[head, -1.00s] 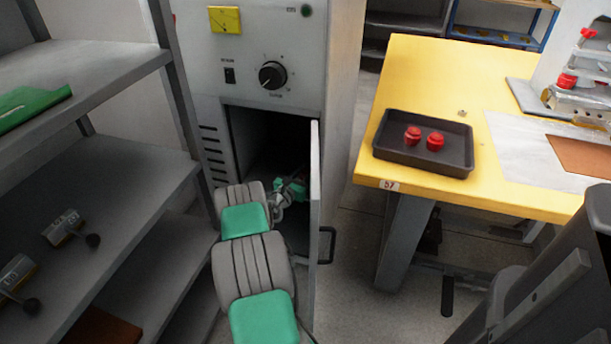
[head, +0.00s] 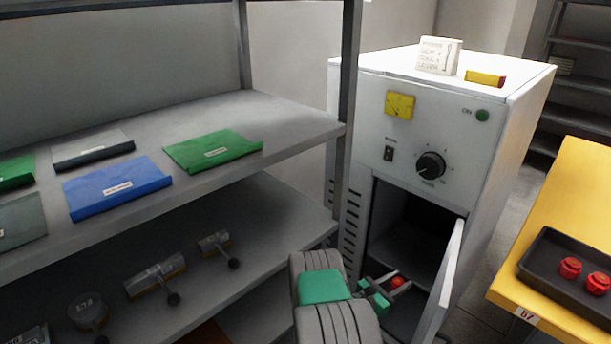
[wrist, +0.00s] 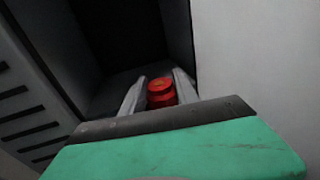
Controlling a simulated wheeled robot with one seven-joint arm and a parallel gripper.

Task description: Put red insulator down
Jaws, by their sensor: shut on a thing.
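A red insulator (wrist: 160,92) is between the fingers of my gripper (wrist: 159,90) in the wrist view, and the fingers are shut on it. In the head view my gripper (head: 396,287) holds the insulator (head: 397,282) at the opening of the grey cabinet (head: 421,125). The cabinet's door (head: 449,280) stands open to the right of the gripper. The dark compartment lies behind the insulator. I cannot tell whether the insulator touches the compartment floor.
Two more red insulators (head: 570,267) sit in a black tray (head: 536,249) on the yellow table (head: 585,180) at right. A metal shelf (head: 290,122) with folders stands at left, close to my arm. The compartment looks otherwise empty.

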